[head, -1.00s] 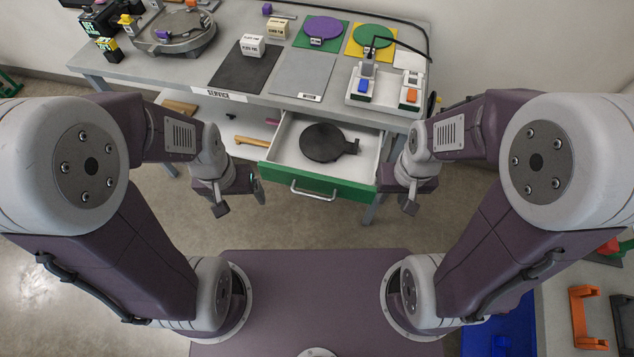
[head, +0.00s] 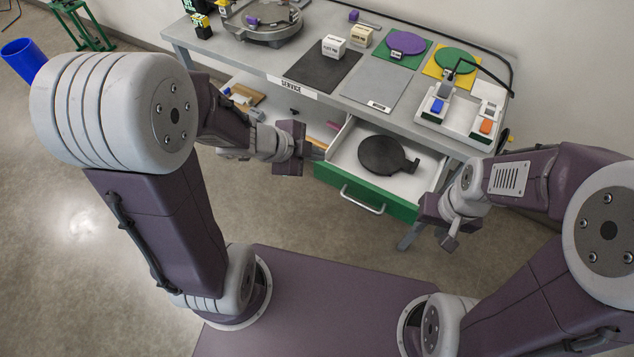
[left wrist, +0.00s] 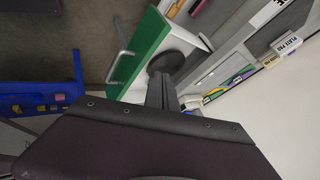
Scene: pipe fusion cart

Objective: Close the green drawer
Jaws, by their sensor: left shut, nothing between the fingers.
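The green drawer (head: 333,183) stands pulled out below the service bench, its grey bar handle (head: 362,200) on the front. A dark round pan-like disc (head: 385,156) with a short tab lies inside it. My left gripper (head: 316,150) is shut and empty, at the drawer's left side near the front corner; whether it touches cannot be told.
The bench top (head: 410,122) carries a dark mat (head: 322,66), coloured discs, blocks and a white switch tray (head: 462,112). A lower shelf with loose items lies left of the drawer. The floor before the drawer is clear. A blue bin (head: 22,60) stands far left.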

